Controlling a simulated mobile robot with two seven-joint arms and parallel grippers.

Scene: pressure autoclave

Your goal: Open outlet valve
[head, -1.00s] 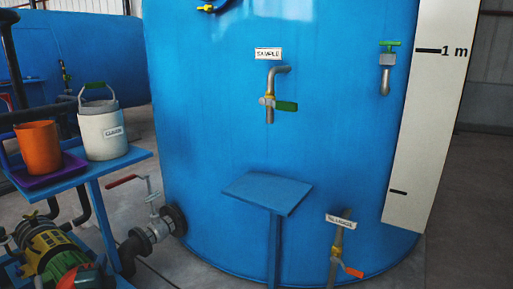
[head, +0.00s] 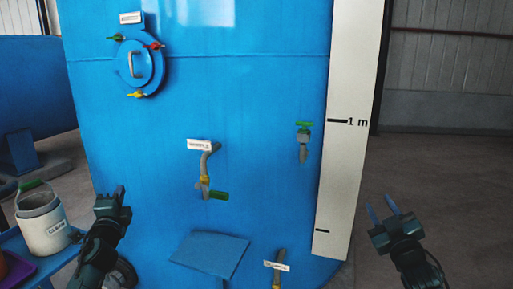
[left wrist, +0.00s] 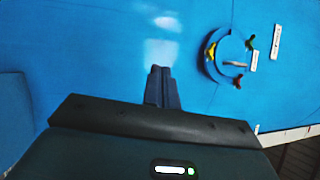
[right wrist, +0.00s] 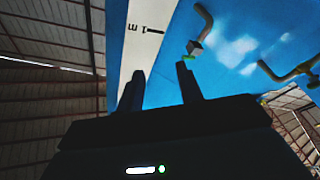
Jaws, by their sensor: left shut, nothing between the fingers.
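The big blue tank (head: 265,95) carries several valves. A bent pipe tap with a green lever (head: 219,195) sits mid-wall under a white label. A small tap with a green handle (head: 304,125) is at the right. A lower pipe (head: 279,262) with a label is cut off by the bottom edge. A dark flange (head: 126,272) shows low at the left, mostly behind my left arm; no red lever shows there. My left gripper (head: 122,191) is shut and empty in front of the tank's left side. My right gripper (head: 381,208) is open and empty, right of the tank.
A round blue hatch (head: 138,64) with coloured knobs is high on the tank. A blue plate (head: 210,254) juts out low in front. A white bucket (head: 42,220) stands on a blue table at the left. A white scale board (head: 345,150) stands right of the small tap.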

